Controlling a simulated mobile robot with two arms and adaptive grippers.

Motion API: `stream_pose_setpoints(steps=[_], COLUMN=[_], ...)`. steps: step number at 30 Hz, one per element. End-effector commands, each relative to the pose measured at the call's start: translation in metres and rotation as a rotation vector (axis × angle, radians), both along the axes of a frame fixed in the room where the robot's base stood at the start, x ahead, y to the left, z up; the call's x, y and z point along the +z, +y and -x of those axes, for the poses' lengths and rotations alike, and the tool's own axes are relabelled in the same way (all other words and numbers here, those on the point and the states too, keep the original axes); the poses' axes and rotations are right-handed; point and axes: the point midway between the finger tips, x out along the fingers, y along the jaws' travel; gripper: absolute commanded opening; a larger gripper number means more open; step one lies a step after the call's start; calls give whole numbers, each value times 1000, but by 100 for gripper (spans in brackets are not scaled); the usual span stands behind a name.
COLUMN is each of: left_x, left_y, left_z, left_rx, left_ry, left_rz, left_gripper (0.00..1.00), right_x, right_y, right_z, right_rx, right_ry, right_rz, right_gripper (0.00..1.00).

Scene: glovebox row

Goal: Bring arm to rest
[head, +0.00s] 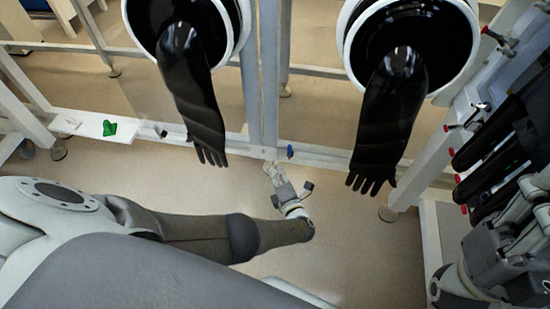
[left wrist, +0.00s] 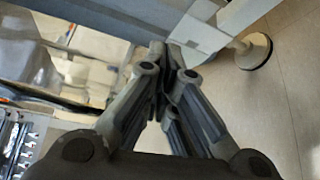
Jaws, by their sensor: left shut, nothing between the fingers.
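My left arm reaches in from the left in the head view. Its gripper (head: 271,168) points away from me, low in front of the frame's middle post. In the left wrist view the fingers of this gripper (left wrist: 166,62) come together at the tips with nothing between them. Parts of my right arm and gripper (head: 505,235) show at the right edge of the head view, partly cut off. Whether its fingers are open or shut is not clear.
Two black gloves (head: 192,95) and (head: 390,115) hang from round white ports above the floor. A white rail (head: 330,158) runs across, with a green item (head: 109,128) and a blue item (head: 290,151) along it. Dark items (head: 500,145) crowd the right side. Floor shows below the rail.

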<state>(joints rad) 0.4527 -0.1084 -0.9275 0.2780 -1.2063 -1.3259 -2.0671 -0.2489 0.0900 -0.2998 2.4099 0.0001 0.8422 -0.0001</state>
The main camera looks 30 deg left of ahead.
Motion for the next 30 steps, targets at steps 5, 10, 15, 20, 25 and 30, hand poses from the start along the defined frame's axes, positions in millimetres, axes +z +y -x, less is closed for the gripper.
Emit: stream_pose_setpoints(steps=[5,10,15,20,25,30], left_x=[1,1,1,1,-3,-39], left_y=[-19,-24,-24,-24,-27,-62], left_z=[16,21,21,21,22,28], left_rx=[-2,-1,-1,-1,-1,4], left_ry=[1,0,-2,-1,-3,-27], left_rz=[1,0,0,1,30,351], left_gripper=[0,0,0,0,0,0], right_x=[-1,-3,-3,-3,-3,-3], right_y=[0,-1,-1,0,-1,-1], right_z=[1,2,2,2,1,2], right_rx=[1,2,2,2,1,1], right_ry=[16,20,20,20,22,24], right_rz=[-1,-1,-1,-1,-2,-2], right_gripper=[40,40,40,40,40,40])
